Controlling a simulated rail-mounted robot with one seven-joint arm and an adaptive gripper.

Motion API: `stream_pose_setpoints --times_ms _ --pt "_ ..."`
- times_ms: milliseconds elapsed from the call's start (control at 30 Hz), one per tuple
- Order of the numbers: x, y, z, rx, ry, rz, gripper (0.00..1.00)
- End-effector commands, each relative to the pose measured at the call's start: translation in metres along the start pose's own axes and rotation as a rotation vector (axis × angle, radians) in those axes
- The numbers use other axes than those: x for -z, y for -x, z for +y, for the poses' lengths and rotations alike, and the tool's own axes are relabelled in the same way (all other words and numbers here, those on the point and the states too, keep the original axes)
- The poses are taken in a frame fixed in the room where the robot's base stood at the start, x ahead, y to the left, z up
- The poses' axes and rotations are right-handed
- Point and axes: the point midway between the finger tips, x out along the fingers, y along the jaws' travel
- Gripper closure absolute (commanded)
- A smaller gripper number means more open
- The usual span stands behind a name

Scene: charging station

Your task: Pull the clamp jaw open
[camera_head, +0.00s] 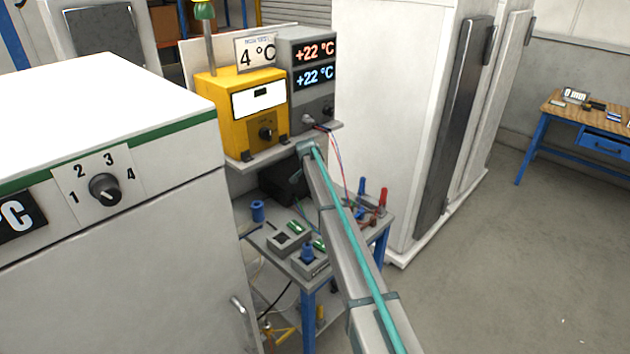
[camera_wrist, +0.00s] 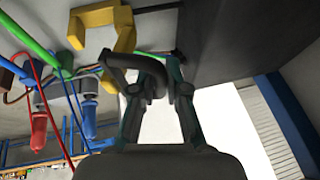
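A yellow, bracket-shaped part (camera_wrist: 104,22) is at the top of the wrist view, and a dark curved bar (camera_wrist: 126,66) is just below it. I cannot tell for sure which of these is the clamp jaw. My gripper (camera_wrist: 166,82) is close beside the dark bar. The bar overlaps its left finger. A gap shows between the two fingers, but the tips are dark and partly covered, so I cannot tell whether they grip the bar. In the head view my arm reaches to just below the instrument shelf, and its far end hides the contact area.
A yellow instrument box (camera_head: 247,112) and a grey temperature display (camera_head: 313,75) stand on the shelf. Red (camera_head: 381,196) and blue (camera_head: 361,186) handled parts with wires stand on the blue-legged table below. A white cabinet (camera_head: 110,240) is at left.

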Motion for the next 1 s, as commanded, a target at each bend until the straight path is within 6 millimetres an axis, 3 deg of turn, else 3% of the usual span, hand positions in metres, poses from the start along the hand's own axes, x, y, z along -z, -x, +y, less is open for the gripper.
stream_pose_setpoints --times_ms 33,100,533,667,1000 --pt "0.000 0.000 0.000 0.000 0.000 0.000 0.75" --pt "0.000 0.000 0.000 0.000 0.000 0.000 0.63" --pt "0.000 0.007 0.000 0.002 0.000 0.001 0.63" --pt "-0.001 0.024 0.001 0.002 0.000 0.000 0.63" --pt "0.000 0.088 0.001 0.002 0.000 0.001 0.63"
